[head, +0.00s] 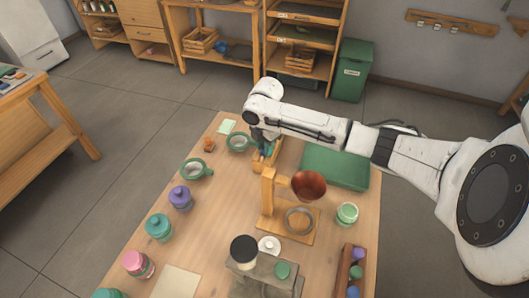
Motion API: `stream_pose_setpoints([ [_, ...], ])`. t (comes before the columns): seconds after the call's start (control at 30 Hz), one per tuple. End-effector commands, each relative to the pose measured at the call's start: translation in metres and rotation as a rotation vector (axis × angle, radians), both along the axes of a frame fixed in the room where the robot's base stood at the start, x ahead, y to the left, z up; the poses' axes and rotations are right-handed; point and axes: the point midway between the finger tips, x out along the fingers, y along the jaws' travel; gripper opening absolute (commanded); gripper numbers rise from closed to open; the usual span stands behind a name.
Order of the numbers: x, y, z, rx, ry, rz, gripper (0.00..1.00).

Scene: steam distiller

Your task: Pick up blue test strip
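No blue test strip can be told apart in the head view. My gripper (262,142) points down over a small wooden box (275,153) at the far part of the table. The box holds small yellowish and bluish bits, too small to make out, partly hidden by my gripper. The fingertips are dark and small here, so I cannot tell whether they are open or shut, or whether they touch anything.
A wooden stand with a copper bowl (309,186) rises nearer than the box. A green tray (335,166) lies to the right. Two green cups (195,169) and several lidded jars (180,198) line the left side. A vial rack (346,272) stands front right.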

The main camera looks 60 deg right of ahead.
Motion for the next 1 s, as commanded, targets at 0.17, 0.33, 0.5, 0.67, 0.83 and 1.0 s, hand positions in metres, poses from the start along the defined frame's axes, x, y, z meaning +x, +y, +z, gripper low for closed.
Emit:
stream_pose_setpoints([
  [0.17,0.0,0.0,-0.001,0.001,0.0,0.0,0.01],
  [0.33,0.0,0.0,-0.001,0.001,0.0,0.0,0.0],
  [0.5,0.0,0.0,0.003,0.001,-0.001,0.0,0.0],
  [0.67,0.0,0.0,0.024,0.0,-0.003,0.001,0.0],
  [0.83,0.001,0.0,0.057,-0.001,-0.003,0.001,0.0],
  [1.0,0.001,0.0,0.085,-0.001,-0.002,0.002,0.0],
])
